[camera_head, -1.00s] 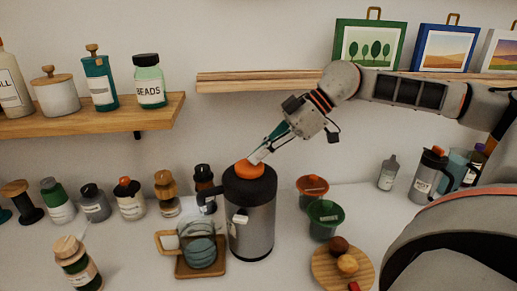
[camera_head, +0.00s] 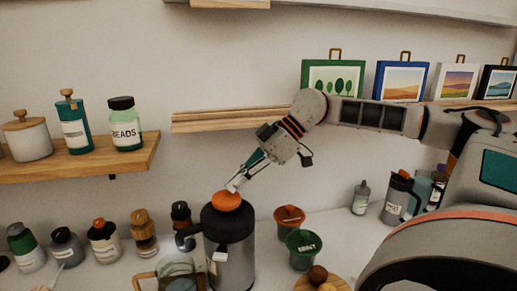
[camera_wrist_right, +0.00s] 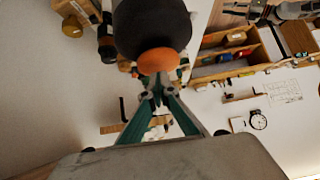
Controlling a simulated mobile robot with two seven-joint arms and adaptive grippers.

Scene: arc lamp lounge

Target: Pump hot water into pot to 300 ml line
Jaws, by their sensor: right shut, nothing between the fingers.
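The pump flask (camera_head: 230,250) is a grey metal cylinder with a black top and an orange push button (camera_head: 226,201). A glass pot (camera_head: 177,268) with a wooden handle stands below the spout at its left. The bottom of the picture cuts the pot off, and I cannot read its water level or lines. My right gripper (camera_head: 233,187) is shut and empty, its tips at the top of the orange button. In the right wrist view, the button (camera_wrist_right: 160,60) shows just past the closed fingertips (camera_wrist_right: 158,84). My left gripper is not in view.
An orange cup (camera_head: 289,216) and a green cup (camera_head: 303,246) stand close right of the flask. Several jars, such as the orange-capped one (camera_head: 104,242), line the counter at left. A wooden shelf (camera_head: 205,121) runs behind my right arm.

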